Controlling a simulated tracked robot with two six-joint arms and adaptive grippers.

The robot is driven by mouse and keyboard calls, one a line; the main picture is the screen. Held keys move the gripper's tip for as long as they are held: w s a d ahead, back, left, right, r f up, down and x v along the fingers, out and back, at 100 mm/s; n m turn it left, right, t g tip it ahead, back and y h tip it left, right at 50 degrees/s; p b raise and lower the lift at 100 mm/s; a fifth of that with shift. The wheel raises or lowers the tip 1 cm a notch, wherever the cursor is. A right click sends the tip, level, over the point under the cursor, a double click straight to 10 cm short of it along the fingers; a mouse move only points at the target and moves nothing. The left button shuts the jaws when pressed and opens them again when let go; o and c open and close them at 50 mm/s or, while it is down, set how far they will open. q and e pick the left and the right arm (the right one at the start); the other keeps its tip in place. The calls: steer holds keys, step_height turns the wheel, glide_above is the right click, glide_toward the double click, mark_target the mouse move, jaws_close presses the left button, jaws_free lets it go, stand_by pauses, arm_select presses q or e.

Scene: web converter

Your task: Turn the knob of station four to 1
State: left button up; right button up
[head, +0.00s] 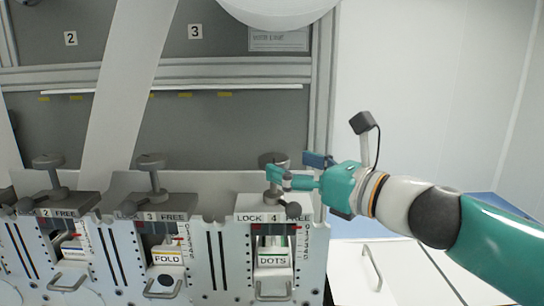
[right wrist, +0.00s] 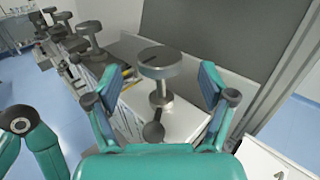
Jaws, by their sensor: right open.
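Station four (head: 246,217) is the rightmost unit, labelled LOCK 4 FREE, with a DOTS plate below. Its round grey knob (head: 273,158) stands on a short post and also shows in the right wrist view (right wrist: 160,64). My left gripper is not seen.
Stations two (head: 47,160) and three (head: 150,162) stand to the left with similar knobs and levers. A small scale with a red mark (head: 299,224) is on station four's right side. A grey back panel (head: 220,130) rises behind. A white cabinet (head: 375,270) stands right.

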steer(key=x, duration=0.5)
steer(key=shift+p, duration=0.3)
steer(key=c, duration=1.2)
